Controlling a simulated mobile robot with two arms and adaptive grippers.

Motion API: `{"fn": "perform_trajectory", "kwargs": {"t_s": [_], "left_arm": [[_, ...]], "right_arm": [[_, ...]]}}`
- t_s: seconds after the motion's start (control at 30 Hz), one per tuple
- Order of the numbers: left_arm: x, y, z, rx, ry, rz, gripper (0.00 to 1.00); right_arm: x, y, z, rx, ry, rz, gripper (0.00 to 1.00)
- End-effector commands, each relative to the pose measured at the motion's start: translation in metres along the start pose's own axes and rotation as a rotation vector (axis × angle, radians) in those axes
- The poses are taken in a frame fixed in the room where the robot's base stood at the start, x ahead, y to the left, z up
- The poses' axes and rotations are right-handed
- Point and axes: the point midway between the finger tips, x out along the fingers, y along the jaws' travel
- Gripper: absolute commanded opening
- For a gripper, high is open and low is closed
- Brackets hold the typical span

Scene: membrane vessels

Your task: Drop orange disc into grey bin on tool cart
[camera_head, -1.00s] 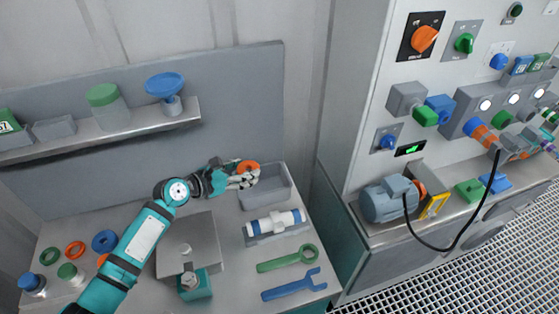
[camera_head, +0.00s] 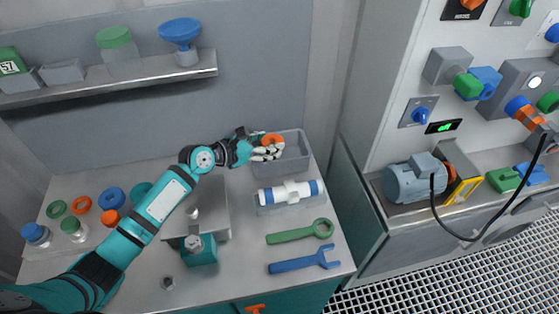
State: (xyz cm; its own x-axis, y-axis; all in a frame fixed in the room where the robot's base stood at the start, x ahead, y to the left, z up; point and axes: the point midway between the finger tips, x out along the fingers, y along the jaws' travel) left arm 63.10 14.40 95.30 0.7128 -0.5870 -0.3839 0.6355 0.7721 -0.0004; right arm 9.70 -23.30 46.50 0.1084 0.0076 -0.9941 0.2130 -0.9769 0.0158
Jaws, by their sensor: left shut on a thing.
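My left gripper (camera_head: 266,153) is shut on the orange disc (camera_head: 271,139), which shows at the fingers' upper side. The gripper and disc are over the left part of the grey bin (camera_head: 295,163), by its left wall. The bin stands at the back right of the cart top (camera_head: 245,273). The gripper hides part of the bin's left side, and I cannot tell the exact height of the disc above the bin. My right gripper is not in view.
A blue and white cartridge (camera_head: 290,193) lies in front of the bin. A green wrench (camera_head: 301,232) and a blue wrench (camera_head: 306,260) lie nearer. Coloured rings and small jars are at the left. A shelf (camera_head: 110,83) with a blue funnel (camera_head: 181,32) is above.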

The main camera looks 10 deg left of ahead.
Motion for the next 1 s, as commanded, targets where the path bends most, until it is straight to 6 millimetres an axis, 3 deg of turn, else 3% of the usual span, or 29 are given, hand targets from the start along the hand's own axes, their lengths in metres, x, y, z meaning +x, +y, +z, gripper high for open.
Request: {"fn": "perform_trajectory", "kwargs": {"t_s": [0.3, 0.33, 0.5, 0.83, 1.0], "left_arm": [[0.0, 0.0, 0.0, 0.0, -0.001, 0.001, 0.26], [0.0, 0.0, 0.0, 0.0, -0.001, 0.001, 0.63], [0.0, 0.0, 0.0, 0.0, -0.001, 0.001, 0.85], [-0.002, 0.0, -0.002, 0.0, 0.002, 0.0, 0.86], [-0.023, 0.0, -0.003, 0.0, 0.002, 0.001, 0.86]], "right_arm": [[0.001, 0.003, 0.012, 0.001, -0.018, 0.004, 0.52], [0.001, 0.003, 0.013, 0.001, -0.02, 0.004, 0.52], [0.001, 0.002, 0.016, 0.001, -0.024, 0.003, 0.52], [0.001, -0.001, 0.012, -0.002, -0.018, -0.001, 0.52], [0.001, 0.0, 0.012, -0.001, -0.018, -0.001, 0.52]]}}
